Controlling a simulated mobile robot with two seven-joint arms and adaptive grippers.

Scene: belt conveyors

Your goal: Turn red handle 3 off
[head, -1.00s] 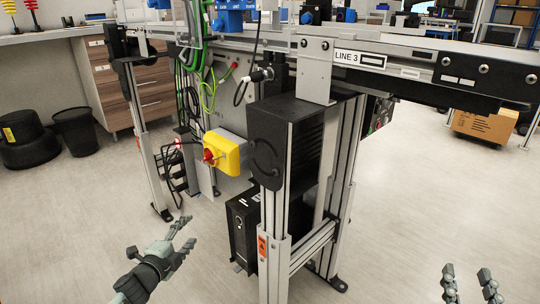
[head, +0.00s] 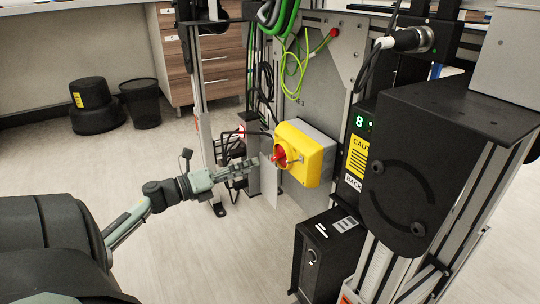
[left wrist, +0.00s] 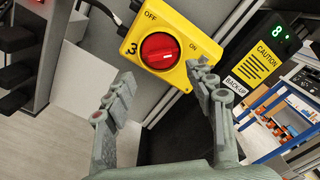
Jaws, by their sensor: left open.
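The red handle (head: 281,156) is a round red knob on the front of a yellow switch box (head: 312,160). The box is fixed to a grey panel on the conveyor frame. In the left wrist view, the red handle (left wrist: 158,51) sits between the printed words OFF and ON, with a black 3 on the yellow face. I cannot tell which word it points to. My left gripper (head: 250,167) is open and just short of the handle, to its left in the head view. In the left wrist view, its open fingers (left wrist: 163,80) are below and either side of the handle, apparently not touching it.
A black cabinet (head: 322,250) stands on the floor below the box. A black unit with a CAUTION label (head: 358,155) is to its right. Green and black cables (head: 270,30) hang above. Black bins (head: 141,103) stand at the left.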

